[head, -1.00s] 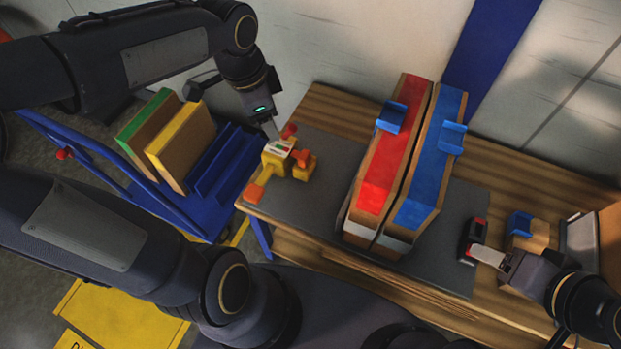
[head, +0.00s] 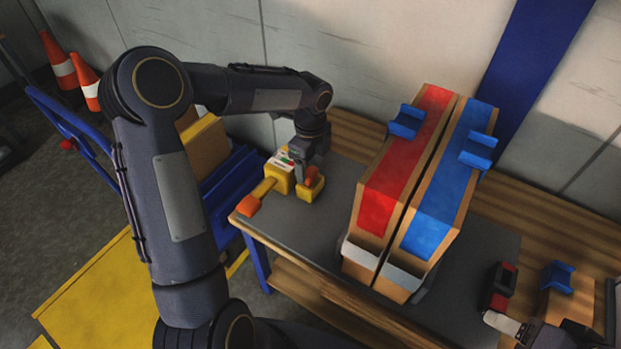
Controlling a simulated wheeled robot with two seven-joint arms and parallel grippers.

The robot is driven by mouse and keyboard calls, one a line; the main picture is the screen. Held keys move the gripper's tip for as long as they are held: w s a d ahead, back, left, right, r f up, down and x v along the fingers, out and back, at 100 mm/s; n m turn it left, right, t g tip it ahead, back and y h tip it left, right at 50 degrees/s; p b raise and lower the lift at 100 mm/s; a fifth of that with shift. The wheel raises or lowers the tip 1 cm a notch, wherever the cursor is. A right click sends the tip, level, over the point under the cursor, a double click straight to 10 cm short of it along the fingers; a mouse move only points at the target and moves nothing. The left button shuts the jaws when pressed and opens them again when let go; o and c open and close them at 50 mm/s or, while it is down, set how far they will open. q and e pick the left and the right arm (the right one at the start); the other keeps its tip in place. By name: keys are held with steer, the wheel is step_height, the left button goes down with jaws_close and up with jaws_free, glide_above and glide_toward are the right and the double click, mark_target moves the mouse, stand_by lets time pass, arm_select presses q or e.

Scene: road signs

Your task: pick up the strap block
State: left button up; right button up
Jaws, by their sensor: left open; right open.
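No label shows which piece is the strap block. A yellow tool with orange ends (head: 268,187) lies on the grey mat at the table's left end, and a small yellow block with an orange knob (head: 311,188) is beside it. My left gripper (head: 303,176) points down right at this small block; its fingers are partly hidden, and I cannot tell whether they touch it. A wooden block with a blue bracket (head: 556,291) and a red-and-black piece (head: 497,287) are at the right. My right gripper (head: 505,322) is low by the red-and-black piece, partly cut off by the frame.
Two tall wooden pieces, with a red face (head: 393,182) and a blue face (head: 440,198), each with a blue bracket, stand mid-table. A blue cart (head: 228,188) with boards is left of the table. Traffic cones (head: 86,82) stand far left.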

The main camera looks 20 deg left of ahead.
mark_target(310, 171)
arm_select(q)
step_height(310, 171, down, 3)
steer(key=shift+f+b, duration=0.2)
steer(key=shift+b, duration=0.1)
steer(key=c, duration=1.1)
steer(key=shift+o, duration=0.2)
steer(key=shift+r, duration=0.15)
steer(key=shift+r, duration=0.55)
step_height(310, 171, up, 2)
steer(key=shift+s+r+p, duration=0.1)
steer(key=shift+r+p, duration=0.15)
steer(key=shift+p, duration=0.25)
steer(key=s+d+r+p, duration=0.2)
steer(key=s+d+r, duration=0.1)
steer(key=s+r, duration=0.6)
steer(key=shift+s, duration=2.3)
